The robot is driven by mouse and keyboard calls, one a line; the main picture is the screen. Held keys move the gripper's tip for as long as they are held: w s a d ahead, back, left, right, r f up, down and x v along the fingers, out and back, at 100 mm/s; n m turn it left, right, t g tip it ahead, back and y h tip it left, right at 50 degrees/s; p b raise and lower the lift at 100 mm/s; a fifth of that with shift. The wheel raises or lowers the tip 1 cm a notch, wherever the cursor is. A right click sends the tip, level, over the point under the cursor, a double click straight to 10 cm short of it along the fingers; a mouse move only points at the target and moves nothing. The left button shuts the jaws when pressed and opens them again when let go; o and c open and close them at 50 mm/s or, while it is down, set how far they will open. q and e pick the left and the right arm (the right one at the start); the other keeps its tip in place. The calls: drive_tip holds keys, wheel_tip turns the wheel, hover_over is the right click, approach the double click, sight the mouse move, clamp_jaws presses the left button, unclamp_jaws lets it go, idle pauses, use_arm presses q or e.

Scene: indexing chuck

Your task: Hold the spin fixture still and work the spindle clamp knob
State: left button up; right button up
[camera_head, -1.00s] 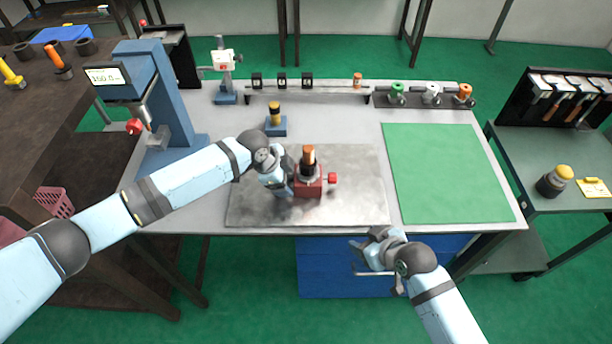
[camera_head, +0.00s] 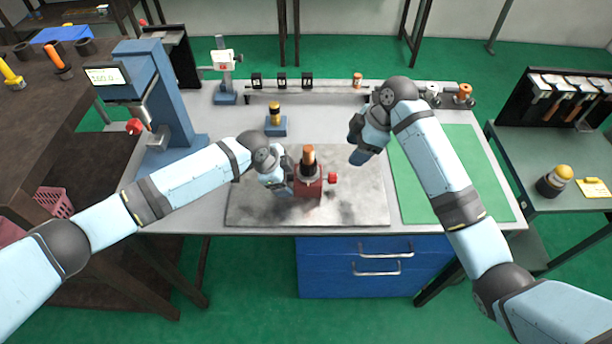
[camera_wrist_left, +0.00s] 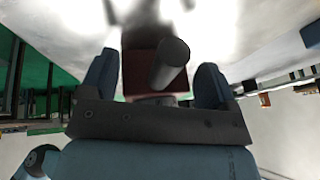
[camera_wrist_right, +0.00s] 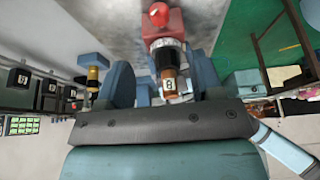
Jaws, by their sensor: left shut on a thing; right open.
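The red spin fixture (camera_head: 308,186) stands on the grey metal plate, with a dark spindle and an orange-brown top (camera_head: 308,153) upright in it. The red clamp knob (camera_head: 332,178) sticks out on its right side; it also shows in the right wrist view (camera_wrist_right: 158,14). My left gripper (camera_head: 284,180) is shut on the fixture's left side. In the left wrist view the red body (camera_wrist_left: 150,72) lies between the fingers, with a dark cylinder in front. My right gripper (camera_head: 357,142) is open and empty, above and to the right of the fixture, apart from the knob.
The metal plate (camera_head: 250,205) lies on the workbench, with a green mat (camera_head: 470,190) to its right. A blue press with a display (camera_head: 165,90) stands left.

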sight(334, 179)
drive_tip(key=x, duration=1.1)
drive_tip(key=shift+f, duration=0.4)
drive_tip(key=c, duration=1)
drive_tip(key=shift+o, duration=0.2)
drive_tip(key=t, duration=0.2)
drive_tip(key=n+t, duration=0.1)
drive_tip(key=t, duration=0.1)
drive_tip(key=shift+s+f, duration=0.1)
drive_tip(key=shift+s, duration=0.25)
drive_tip(key=t, duration=0.4)
drive_tip(key=shift+s+a+n, duration=0.1)
drive_tip(key=shift+n, duration=0.3)
drive_tip(key=o, duration=1)
drive_tip(key=shift+f, duration=0.1)
drive_tip(key=shift+c, duration=0.2)
